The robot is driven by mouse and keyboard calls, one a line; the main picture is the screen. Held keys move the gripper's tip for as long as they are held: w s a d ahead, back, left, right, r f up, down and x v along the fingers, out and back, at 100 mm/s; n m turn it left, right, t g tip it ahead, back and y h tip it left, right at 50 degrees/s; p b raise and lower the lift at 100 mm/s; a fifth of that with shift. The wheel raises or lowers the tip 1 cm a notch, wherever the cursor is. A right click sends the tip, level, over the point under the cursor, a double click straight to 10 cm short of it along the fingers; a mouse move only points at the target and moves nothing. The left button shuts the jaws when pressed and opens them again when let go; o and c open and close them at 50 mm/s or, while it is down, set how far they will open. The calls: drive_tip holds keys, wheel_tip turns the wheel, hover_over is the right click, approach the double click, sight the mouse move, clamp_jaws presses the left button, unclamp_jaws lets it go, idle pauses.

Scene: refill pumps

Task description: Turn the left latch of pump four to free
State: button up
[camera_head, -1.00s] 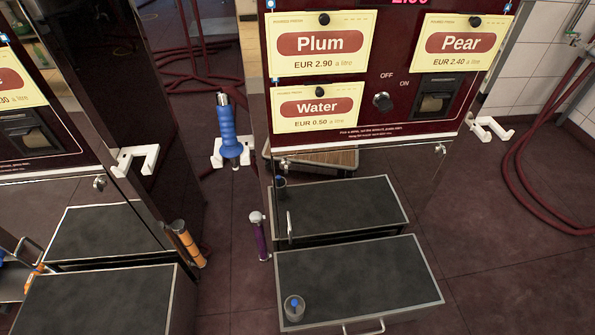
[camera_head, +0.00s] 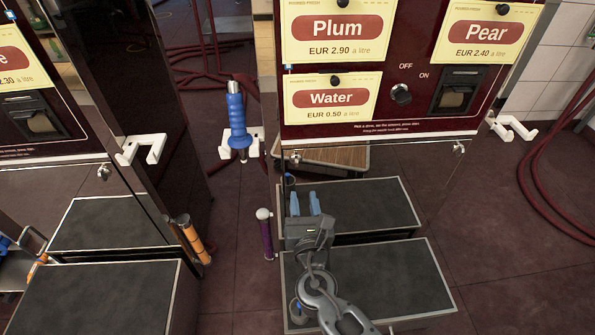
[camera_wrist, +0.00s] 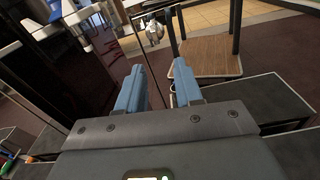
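The pump with Plum, Pear and Water cards (camera_head: 331,97) stands right of centre in the head view; I cannot read a pump number on it. Its left latch (camera_head: 295,157) is a small metal knob at the top left of the lower panel. Its right latch (camera_head: 459,148) sits at the other top corner. A metal latch (camera_wrist: 154,33) shows beyond my fingers in the wrist view. My gripper (camera_head: 305,204) is open and empty, with blue fingers. It appears below the left latch in the head view, apart from it, above the tray.
A dark drawer-like tray (camera_head: 400,275) juts out below the panel. A purple handle (camera_head: 266,236) and a blue nozzle (camera_head: 237,120) stand left of the pump. Another pump with its own latch (camera_head: 104,172) and tray (camera_head: 100,295) is at left. Open floor lies right.

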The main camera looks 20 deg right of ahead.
sight(297, 165)
drive_tip(key=shift+n+t+h, duration=0.3)
drive_tip(key=shift+n, duration=0.2)
drive_tip(key=x, duration=0.6)
drive_tip(key=r+x, duration=0.1)
drive_tip(key=x, duration=0.2)
drive_tip(key=shift+w+a, duration=0.25)
drive_tip(key=shift+w, duration=0.05)
clamp_jaws()
